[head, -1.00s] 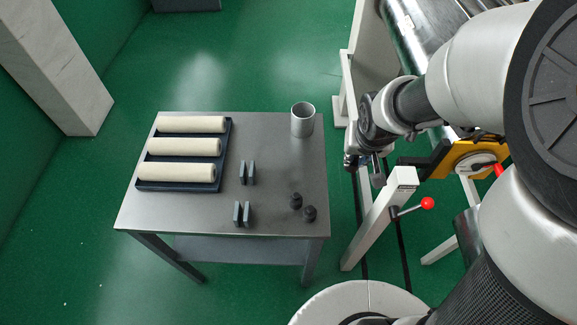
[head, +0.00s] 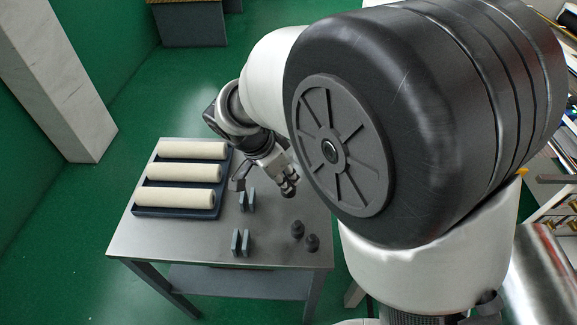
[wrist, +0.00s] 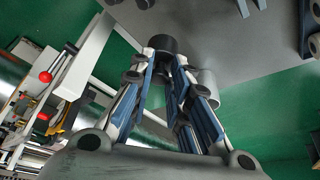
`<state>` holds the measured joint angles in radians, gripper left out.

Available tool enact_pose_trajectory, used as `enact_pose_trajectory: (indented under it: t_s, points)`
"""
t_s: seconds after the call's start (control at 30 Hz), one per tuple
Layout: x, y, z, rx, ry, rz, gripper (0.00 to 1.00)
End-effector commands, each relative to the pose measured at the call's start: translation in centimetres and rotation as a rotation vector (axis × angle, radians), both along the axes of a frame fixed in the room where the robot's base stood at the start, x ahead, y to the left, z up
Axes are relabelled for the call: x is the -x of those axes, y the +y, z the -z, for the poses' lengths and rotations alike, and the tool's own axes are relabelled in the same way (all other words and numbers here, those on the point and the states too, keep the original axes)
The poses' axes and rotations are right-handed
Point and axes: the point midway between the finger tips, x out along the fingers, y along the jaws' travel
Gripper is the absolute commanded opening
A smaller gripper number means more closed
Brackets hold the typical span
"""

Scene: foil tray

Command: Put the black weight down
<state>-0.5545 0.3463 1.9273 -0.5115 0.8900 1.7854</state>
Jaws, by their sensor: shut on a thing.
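The black weight (wrist: 163,43) is a short dark cylinder between my fingertips in the wrist view. My gripper (wrist: 160,58) is shut on it. In the head view my gripper (head: 287,187) is above the right part of the grey table (head: 190,243). The held weight is hard to make out there. Two other small black weights (head: 297,229) (head: 311,242) stand on the table near its front right.
A dark tray (head: 172,211) with three cream rollers is on the table's left. Two pairs of upright blue-grey plates (head: 247,201) (head: 241,242) stand right of it. A grey metal cup (wrist: 208,88) shows behind my fingers in the wrist view.

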Motion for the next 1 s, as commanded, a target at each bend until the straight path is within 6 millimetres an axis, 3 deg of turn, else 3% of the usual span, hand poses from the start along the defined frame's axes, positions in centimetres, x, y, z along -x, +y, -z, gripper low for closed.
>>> enact_pose_trajectory:
  t_s: [0.03,0.3,0.63,0.83,1.0]
  points:
    - [0.1,-0.1,1.9,0.002,0.004,0.001,0.00]
    - [0.0,-0.1,8.6,0.001,0.003,0.000,0.00]
    - [0.0,-0.1,11.5,0.000,0.000,-0.002,0.00]
    - [0.0,-0.1,14.6,0.001,0.001,-0.001,0.00]
    - [0.0,0.0,14.9,-0.002,-0.001,-0.002,0.00]
